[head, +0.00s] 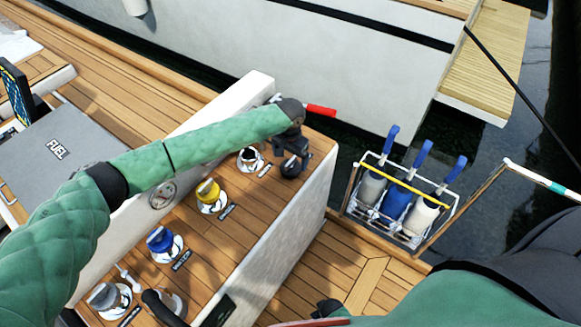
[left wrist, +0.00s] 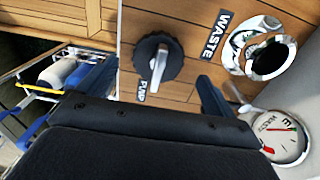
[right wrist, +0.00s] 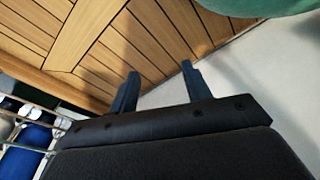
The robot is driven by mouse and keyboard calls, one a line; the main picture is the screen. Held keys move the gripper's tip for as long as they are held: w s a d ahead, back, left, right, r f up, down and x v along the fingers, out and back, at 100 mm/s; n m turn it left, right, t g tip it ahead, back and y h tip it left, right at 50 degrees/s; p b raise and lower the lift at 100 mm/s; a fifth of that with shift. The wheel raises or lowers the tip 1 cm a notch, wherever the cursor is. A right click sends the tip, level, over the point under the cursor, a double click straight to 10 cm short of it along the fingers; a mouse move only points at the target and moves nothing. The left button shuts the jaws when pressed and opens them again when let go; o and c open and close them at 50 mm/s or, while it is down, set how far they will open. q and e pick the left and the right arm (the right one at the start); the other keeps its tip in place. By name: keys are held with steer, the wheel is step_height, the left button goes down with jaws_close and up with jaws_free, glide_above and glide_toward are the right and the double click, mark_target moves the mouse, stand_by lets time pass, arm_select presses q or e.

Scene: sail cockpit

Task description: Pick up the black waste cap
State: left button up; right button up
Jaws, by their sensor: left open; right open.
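The waste fitting (head: 250,158) is a metal ring with a dark round centre on the wooden panel, beside its WASTE label. It also shows in the left wrist view (left wrist: 238,42), where the centre looks like an open hole. My right gripper (right wrist: 158,80) is open and empty over the deck planks.
Yellow (head: 208,191), blue (head: 160,240) and grey (head: 104,296) caps sit in fittings along the panel. A waste gauge (left wrist: 283,136) lies close to the fitting. A white coaming (head: 258,84) borders the panel.

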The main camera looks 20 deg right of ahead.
mark_target(291, 169)
arm_select(q)
step_height(291, 169, down, 2)
steer(key=shift+s+f+p, duration=0.1)
steer(key=shift+s+p, duration=0.05)
steer(key=shift+p, duration=0.5)
steer(key=shift+f, duration=0.85)
steer(key=c, duration=1.2)
arm_select(e)
steer(key=f, duration=0.1)
steer(key=s+d+f, duration=0.2)
steer(key=shift+f, duration=0.35)
